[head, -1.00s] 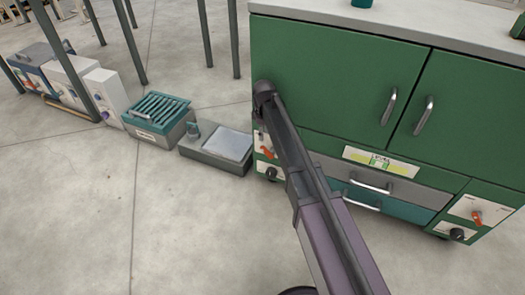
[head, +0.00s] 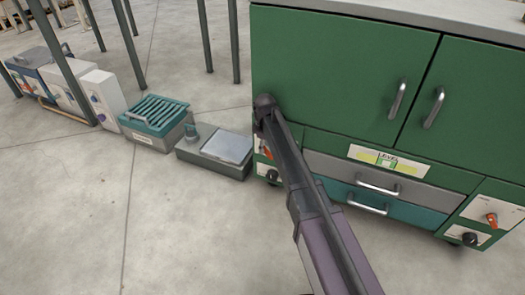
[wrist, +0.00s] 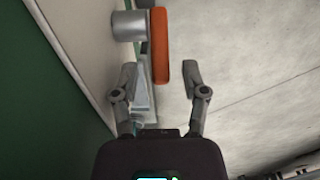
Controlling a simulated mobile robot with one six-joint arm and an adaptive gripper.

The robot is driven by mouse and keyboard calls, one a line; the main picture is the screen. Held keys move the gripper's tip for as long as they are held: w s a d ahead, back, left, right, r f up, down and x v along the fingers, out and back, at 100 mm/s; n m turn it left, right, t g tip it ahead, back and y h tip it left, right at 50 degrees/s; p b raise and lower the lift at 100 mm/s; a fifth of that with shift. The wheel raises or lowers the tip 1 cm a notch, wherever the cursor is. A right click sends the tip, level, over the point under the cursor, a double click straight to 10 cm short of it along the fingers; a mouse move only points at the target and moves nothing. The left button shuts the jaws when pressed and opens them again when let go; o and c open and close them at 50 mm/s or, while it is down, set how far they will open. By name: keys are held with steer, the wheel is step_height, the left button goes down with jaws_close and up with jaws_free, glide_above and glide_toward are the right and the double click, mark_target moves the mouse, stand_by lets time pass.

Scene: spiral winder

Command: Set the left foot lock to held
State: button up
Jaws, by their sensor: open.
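The left foot lock is on the lower left corner of the green cabinet (head: 330,70). In the head view its white plate shows an orange lever (head: 266,153), partly hidden by my arm, with a black knob (head: 272,176) below. In the wrist view the orange lever (wrist: 160,47) stands out on a grey hub (wrist: 128,26) from a pale panel. My gripper (wrist: 159,78) is open, one finger on each side of the lever's near end in the picture. My gripper is hidden in the head view. The lock's markings are not readable.
A similar plate with an orange lever (head: 491,218) and black knob (head: 470,239) is at the cabinet's right. Two drawers (head: 395,182) lie between. A grey box with a flat plate (head: 226,148) and a teal slatted box (head: 155,115) stand left. The floor in front is clear.

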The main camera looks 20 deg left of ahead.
steer(key=shift+f, duration=0.35)
jaws_close()
